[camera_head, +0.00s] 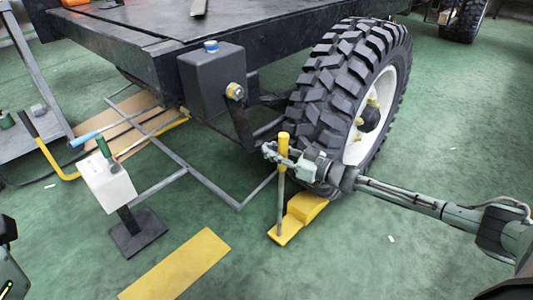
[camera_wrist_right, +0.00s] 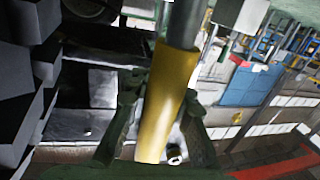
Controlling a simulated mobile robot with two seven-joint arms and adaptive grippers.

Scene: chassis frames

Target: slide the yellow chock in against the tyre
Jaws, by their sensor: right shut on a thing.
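The yellow chock (camera_head: 306,207) lies on the green floor at the foot of the big black tyre (camera_head: 335,80), its flat plate pointing to the front left. A thin grey rod rises from the plate to a yellow handle (camera_head: 284,145). My right gripper (camera_head: 281,155) is shut on this handle, which stands nearly upright. In the right wrist view the yellow handle (camera_wrist_right: 167,100) runs between the two fingers. My gripper and wrist cover part of the lower tyre, so I cannot tell whether the chock touches it.
A black chassis frame (camera_head: 110,40) with a grey box (camera_head: 212,80) hangs over the floor left of the tyre. Floor at front right is mostly clear.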

